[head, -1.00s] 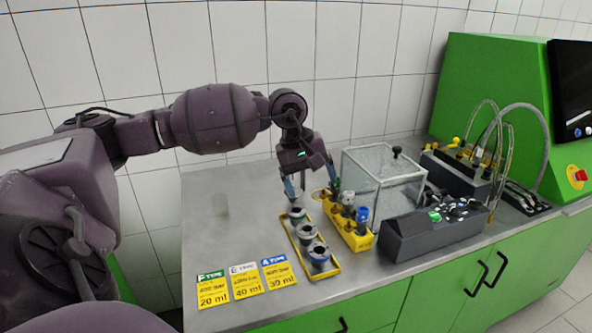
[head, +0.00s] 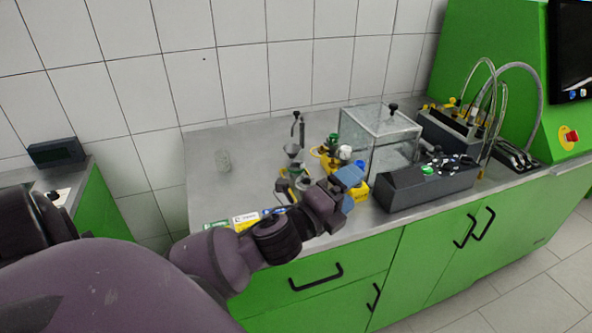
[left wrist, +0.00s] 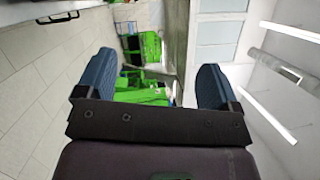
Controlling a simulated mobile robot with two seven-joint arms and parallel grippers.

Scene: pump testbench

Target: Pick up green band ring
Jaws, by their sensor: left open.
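A small green-banded part (head: 297,172) stands on the bench under a grey funnel-like piece (head: 293,151). It may be the green band ring, but it is too small to be sure. My left gripper (head: 350,190) is in front of the bench items, to the right of and nearer than this part. Its blue fingers are apart. In the left wrist view the left gripper (left wrist: 160,85) is wide open and empty, facing away across the room. My left arm hides most of the yellow tray in the head view. My right gripper is not in view.
A yellow holder (head: 361,190) carries bottles with green, white and blue tops. Behind it stands a clear box (head: 380,140). A dark box (head: 428,185) with small parts is to the right.

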